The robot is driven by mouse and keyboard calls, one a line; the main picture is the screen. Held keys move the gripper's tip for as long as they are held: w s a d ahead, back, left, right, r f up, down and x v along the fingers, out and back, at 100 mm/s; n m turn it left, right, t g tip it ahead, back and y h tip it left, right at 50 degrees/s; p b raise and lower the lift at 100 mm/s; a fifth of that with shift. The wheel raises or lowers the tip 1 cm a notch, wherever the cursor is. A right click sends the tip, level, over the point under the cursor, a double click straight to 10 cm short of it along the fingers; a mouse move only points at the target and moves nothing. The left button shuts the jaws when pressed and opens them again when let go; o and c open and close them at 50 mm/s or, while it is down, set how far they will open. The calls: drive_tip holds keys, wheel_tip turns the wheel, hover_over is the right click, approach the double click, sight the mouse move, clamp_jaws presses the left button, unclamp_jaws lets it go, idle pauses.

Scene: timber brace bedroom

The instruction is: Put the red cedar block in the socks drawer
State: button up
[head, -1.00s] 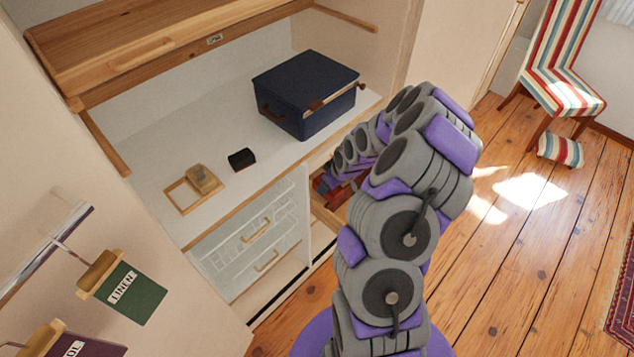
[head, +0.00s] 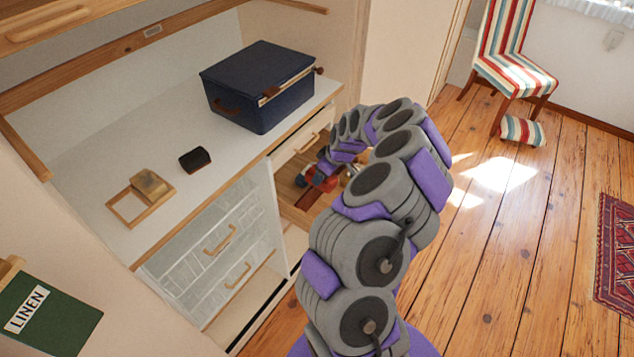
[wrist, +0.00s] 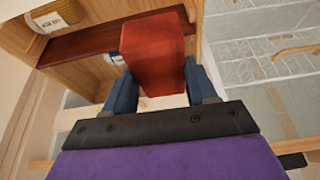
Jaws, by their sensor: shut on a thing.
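My gripper (wrist: 160,82) is shut on the red cedar block (wrist: 153,48), with one blue finger on each side of it in the wrist view. In the head view the red block (head: 322,181) shows small, at the end of my arm, over an open wooden drawer (head: 298,215) low in the wardrobe. The drawer's wooden wall (wrist: 88,78) also shows in the wrist view, with a dark red-brown strip (wrist: 95,42) across it behind the block. My arm hides part of the drawer. I cannot read a socks label on it.
A navy box (head: 262,88) stands on the white shelf above the drawer. A dark brush-like block (head: 195,160) and a small wooden frame (head: 128,207) lie to its left. Closed clear-fronted drawers (head: 215,250) are left of the open one.

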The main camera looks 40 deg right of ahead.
drive_tip(key=shift+d+f+b, duration=0.6)
drive_tip(key=shift+d+b, duration=0.35)
drive_tip(key=shift+b, duration=0.35)
drive_tip(key=shift+d+f+b, duration=0.6)
drive_tip(key=shift+d+b, duration=0.35)
drive_tip(key=shift+b, duration=0.35)
wheel_tip(320, 180, down, 12)
idle(1.1)
drive_tip(key=shift+f, duration=0.2)
idle(0.5)
drive_tip(key=o, duration=1.3)
drive_tip(key=shift+c, duration=0.2)
